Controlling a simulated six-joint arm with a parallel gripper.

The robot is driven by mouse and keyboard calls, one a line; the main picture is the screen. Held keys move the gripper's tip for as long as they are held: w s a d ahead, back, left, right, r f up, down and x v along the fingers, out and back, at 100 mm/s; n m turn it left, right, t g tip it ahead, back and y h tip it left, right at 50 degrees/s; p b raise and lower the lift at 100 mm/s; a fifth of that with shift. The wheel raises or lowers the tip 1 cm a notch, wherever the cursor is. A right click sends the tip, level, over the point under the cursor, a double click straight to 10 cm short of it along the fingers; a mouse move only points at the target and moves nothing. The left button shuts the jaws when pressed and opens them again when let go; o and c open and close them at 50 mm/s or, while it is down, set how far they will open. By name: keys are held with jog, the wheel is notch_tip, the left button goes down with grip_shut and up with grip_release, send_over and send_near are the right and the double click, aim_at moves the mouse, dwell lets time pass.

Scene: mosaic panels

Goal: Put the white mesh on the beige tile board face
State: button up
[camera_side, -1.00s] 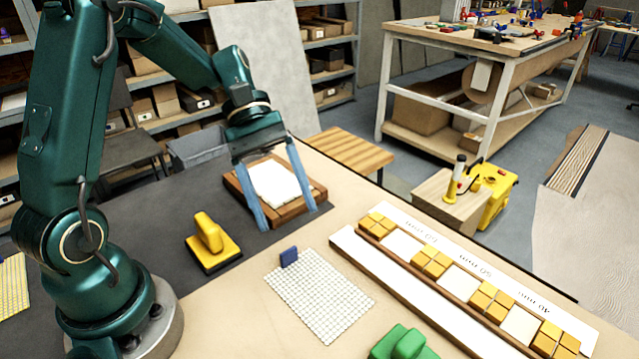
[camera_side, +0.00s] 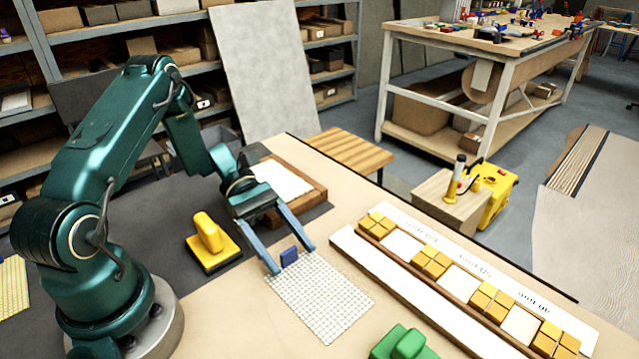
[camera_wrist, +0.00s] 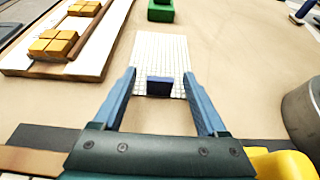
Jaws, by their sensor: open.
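The white mesh (camera_side: 322,300) lies flat on the tan table, with a small blue tab (camera_side: 289,257) standing at its far edge. The mesh (camera_wrist: 160,52) and its blue tab (camera_wrist: 158,86) also show in the wrist view. My gripper (camera_side: 293,261) is open, its two blue fingers on either side of the tab and apart from it. In the wrist view the gripper (camera_wrist: 160,100) has the tab between its fingertips; I cannot tell their exact height. A white face in a brown wooden frame (camera_side: 318,190) lies behind the gripper, partly hidden by my arm. I cannot tell if it is the beige tile board.
A yellow-handled float (camera_side: 209,240) stands left of the mesh and a green-handled block (camera_side: 402,343) at the front. A long wooden rack with yellow tile blocks (camera_side: 437,264) runs along the right. Bare table lies between mesh and rack.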

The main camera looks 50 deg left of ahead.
jog(key=shift+d+f, duration=0.2)
jog(key=shift+d, duration=0.2)
grip_shut()
jog(key=shift+r, duration=0.1)
